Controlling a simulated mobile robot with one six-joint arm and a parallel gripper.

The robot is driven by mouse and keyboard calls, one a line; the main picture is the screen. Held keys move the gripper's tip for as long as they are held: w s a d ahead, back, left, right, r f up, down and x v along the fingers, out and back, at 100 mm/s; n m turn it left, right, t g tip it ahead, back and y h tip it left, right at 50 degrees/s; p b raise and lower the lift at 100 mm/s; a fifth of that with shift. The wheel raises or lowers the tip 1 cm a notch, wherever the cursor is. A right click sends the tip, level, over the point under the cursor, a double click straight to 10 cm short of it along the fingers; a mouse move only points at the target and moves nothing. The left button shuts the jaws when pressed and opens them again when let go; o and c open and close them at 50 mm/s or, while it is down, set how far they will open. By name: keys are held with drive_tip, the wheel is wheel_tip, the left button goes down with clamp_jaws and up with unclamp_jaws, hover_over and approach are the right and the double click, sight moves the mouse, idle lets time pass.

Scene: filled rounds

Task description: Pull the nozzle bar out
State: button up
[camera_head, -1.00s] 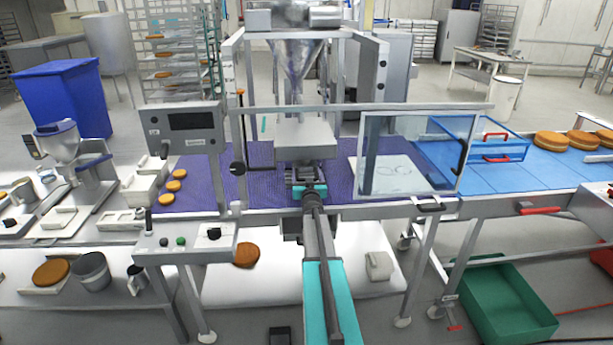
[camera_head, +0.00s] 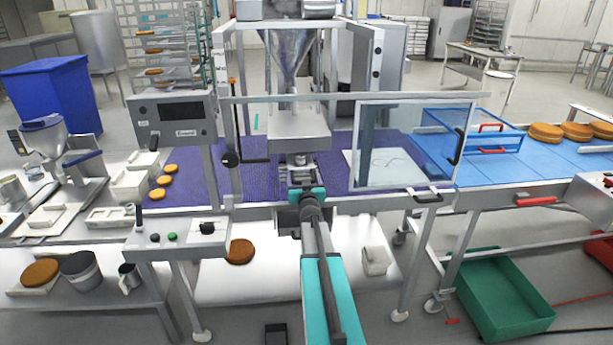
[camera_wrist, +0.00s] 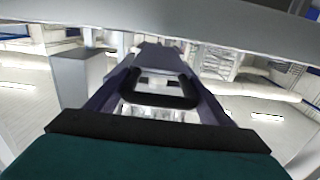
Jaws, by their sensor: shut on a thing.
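The filling machine's grey head block (camera_head: 299,130) sits under the steel hopper (camera_head: 289,58), above the purple belt. Metal parts that look like the nozzle bar (camera_head: 301,174) show just under and in front of the block; their far end is hidden. My gripper (camera_head: 305,190), with teal and dark parts, is at the belt's front edge, shut on the bar's near end. In the wrist view a black loop handle (camera_wrist: 165,101) lies between my gripper's fingers (camera_wrist: 160,92). The exact contact is hard to see.
A clear guard panel (camera_head: 412,147) stands right of the head, and a control box (camera_head: 176,120) left. A grey rail (camera_head: 350,97) crosses in front of the block. Orange cakes (camera_head: 163,181) lie on the belt's left. A green crate (camera_head: 503,300) is on the floor at right.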

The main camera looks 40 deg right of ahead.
drive_tip(key=b+v, duration=0.2)
drive_tip(key=v, duration=0.8)
drive_tip(key=shift+a, duration=0.15)
drive_tip(key=shift+f, duration=0.15)
drive_tip(key=o, duration=1.2)
drive_tip(key=shift+s+a, duration=0.1)
drive_tip(key=shift+s+b, duration=0.1)
drive_tip(key=shift+b, duration=0.2)
